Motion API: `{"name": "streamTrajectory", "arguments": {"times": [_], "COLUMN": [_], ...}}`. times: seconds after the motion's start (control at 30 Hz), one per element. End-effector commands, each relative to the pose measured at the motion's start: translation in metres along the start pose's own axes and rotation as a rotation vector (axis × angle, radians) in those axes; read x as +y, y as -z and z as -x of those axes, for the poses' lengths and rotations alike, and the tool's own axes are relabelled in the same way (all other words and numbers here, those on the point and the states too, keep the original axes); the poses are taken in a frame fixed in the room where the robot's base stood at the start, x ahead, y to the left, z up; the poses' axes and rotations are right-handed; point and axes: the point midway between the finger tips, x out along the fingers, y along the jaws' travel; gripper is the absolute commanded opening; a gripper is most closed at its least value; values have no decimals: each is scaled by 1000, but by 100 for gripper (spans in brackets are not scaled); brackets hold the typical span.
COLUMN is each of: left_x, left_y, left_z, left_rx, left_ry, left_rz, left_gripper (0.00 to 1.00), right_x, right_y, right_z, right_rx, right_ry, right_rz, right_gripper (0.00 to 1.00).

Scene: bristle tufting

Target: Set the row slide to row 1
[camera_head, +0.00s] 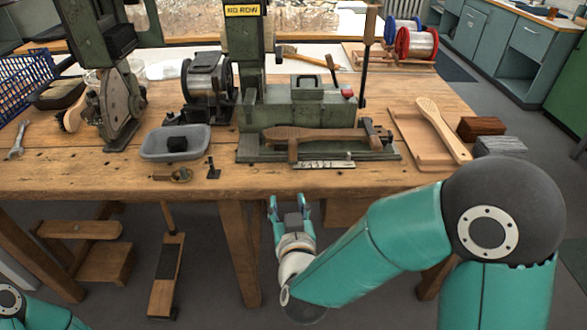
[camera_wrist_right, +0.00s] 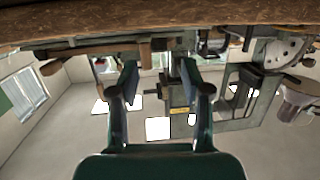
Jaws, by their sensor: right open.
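The green tufting machine (camera_head: 310,108) stands on the bench, and its yellow sign (camera_head: 243,10) reads "NO ROW". A wooden brush body (camera_head: 315,134) lies across the front of its bed. A small pale marked strip (camera_head: 323,164) sits at the bed's front edge; I cannot read its marks or tell the slide's row. My right gripper (camera_head: 288,202) is in front of and below the bench edge, open, empty and apart from the machine. Its spread fingers also show in the right wrist view (camera_wrist_right: 161,75), which looks upside down. Only a bit of my left arm shows at lower left.
A grey tray (camera_head: 175,150) with a dark block stands left of the bed. A paddle-shaped brush body (camera_head: 443,128) lies on a wooden tray (camera_head: 400,128) at right, near dark blocks (camera_head: 481,127). The bench front edge lies above my right gripper.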

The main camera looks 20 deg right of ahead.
Motion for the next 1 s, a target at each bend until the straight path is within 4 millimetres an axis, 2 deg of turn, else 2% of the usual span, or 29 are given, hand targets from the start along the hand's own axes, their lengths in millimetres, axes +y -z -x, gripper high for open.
{"name": "streamTrajectory", "arguments": {"times": [0.03, 0.1, 0.23, 0.37, 0.47, 1.0], "left_x": [-7, -9, -10, -9, -9, -8], "left_y": [0, 0, 1, 1, 1, 0], "left_z": [-19, -25, -27, -25, -24, -22], "left_rx": [1, 1, 1, 1, 1, 1], "left_ry": [0, 0, 0, 0, 0, 0], "left_rz": [0, 0, 0, 0, -1, 0], "left_gripper": [40, 40, 40, 40, 40, 40], "right_x": [1, 6, 11, 14, 16, 26], "right_y": [7, 23, 40, 45, 48, 67], "right_z": [5, 13, 17, 6, -9, -117], "right_rx": [71, 135, 187, 190, 190, 189], "right_ry": [-28, -68, -106, -113, -114, -108], "right_rz": [-1, 0, 1, 0, 0, 1], "right_gripper": [48, 48, 48, 48, 48, 48]}}
